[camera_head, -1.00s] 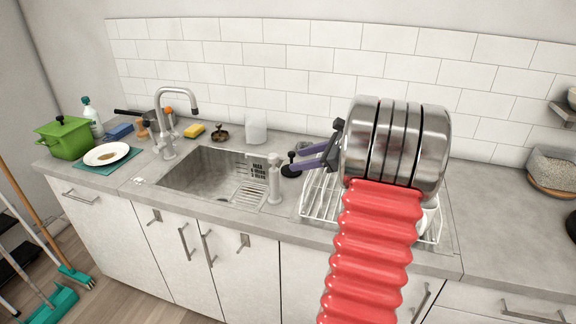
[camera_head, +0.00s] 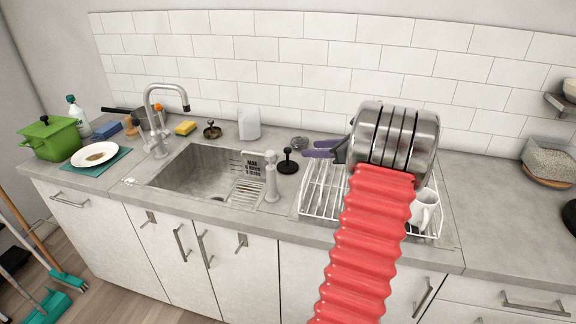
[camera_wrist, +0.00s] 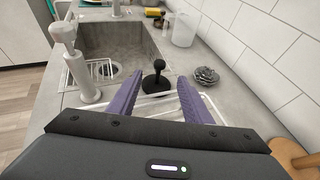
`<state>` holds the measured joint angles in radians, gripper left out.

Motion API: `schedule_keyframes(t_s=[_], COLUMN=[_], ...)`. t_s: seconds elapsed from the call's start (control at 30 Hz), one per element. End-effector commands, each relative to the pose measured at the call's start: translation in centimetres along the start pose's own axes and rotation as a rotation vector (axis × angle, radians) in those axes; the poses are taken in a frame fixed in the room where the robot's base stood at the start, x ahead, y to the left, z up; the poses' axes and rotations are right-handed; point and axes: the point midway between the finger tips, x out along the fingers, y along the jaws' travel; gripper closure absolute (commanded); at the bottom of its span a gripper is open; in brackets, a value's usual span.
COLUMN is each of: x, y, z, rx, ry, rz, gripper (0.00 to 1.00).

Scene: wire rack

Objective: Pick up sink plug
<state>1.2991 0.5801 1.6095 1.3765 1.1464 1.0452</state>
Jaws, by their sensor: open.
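The sink plug (camera_head: 289,162) looks like the black disc with an upright stem and round knob, standing on the counter just right of the sink. In the wrist view the plug (camera_wrist: 156,80) shows between and beyond my two purple fingertips, with nothing touching it that I can see. My gripper (camera_head: 308,151) is open and empty, above the left side of the wire rack, with its fingers pointing left toward the plug. It also shows in the wrist view (camera_wrist: 160,78).
A pale upright dispenser (camera_head: 271,179) stands left of the plug at the sink's edge (camera_head: 222,200). A grey scourer (camera_head: 299,143) lies behind the plug. The white wire rack (camera_head: 318,203) holds a white mug (camera_head: 424,212). The tiled wall (camera_head: 310,75) rises behind.

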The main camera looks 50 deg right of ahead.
Motion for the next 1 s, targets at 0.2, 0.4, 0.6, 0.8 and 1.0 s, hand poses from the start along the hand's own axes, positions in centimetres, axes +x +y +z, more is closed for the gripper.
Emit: schedule_keyframes(t_s=[0.2,0.4,0.6,0.8,1.0], x=[3.5,5.5,5.7,5.8,7.8], y=[0.1,0.0,-0.1,-0.1,-0.1], z=[-0.1,0.0,0.0,-0.1,-0.1], rx=[0.0,0.0,0.0,0.001,0.0], ry=[0.0,0.0,0.0,0.0,0.001], rz=[0.002,0.0,-0.001,-0.002,0.0], gripper=[0.55,0.55,0.55,0.55,0.55])
